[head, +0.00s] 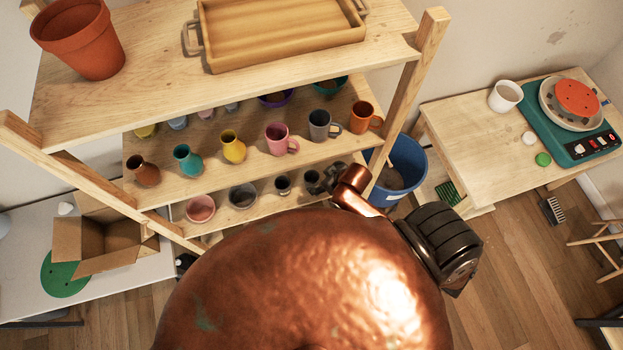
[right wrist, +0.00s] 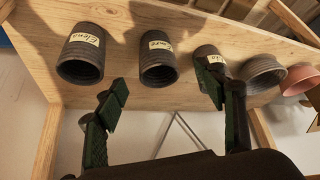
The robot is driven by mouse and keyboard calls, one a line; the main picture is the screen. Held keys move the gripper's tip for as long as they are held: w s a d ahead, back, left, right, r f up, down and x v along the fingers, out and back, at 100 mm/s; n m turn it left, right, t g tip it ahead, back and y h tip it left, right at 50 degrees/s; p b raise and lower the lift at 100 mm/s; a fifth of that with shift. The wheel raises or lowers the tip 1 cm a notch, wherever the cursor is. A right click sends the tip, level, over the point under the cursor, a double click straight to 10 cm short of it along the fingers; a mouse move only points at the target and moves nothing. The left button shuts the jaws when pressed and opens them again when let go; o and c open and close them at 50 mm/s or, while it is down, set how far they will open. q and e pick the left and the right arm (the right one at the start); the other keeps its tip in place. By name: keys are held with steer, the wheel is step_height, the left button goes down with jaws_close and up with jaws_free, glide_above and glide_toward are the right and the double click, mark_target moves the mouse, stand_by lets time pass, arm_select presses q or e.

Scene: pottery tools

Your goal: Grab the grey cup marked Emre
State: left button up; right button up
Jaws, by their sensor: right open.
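The grey cup marked Emre (right wrist: 158,62) stands on the lower shelf, between a grey cup marked Elena (right wrist: 80,55) and another labelled grey cup (right wrist: 207,55). In the wrist view its label faces me and its mouth shows. My right gripper (right wrist: 162,92) is open and empty, its two green-padded fingers apart on either side of the Emre cup's line, with no visible contact. One fingertip overlaps the third cup's label in the picture. In the head view the Emre cup (head: 312,177) is small and close to my right arm's end. My left gripper is not in view.
A grey bowl (right wrist: 263,76) and a pink bowl (right wrist: 299,79) stand farther along the same shelf. The shelf above holds coloured jugs and mugs, including a pink mug (head: 277,138). A wooden post (head: 403,100) and a blue bin (head: 402,165) are at the rack's right end.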

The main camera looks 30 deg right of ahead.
mark_target(307, 178)
steer(key=shift+n+y, duration=0.3)
steer(key=w+f, duration=0.3)
steer(key=shift+w+a+f, duration=0.2)
steer(key=shift+w+a, duration=0.1)
steer(key=shift+w, duration=0.1)
steer(key=shift+p+x, duration=0.55)
steer(key=shift+x, duration=3.35)
steer(key=shift+w+r, duration=0.1)
steer(key=c, duration=1.6)
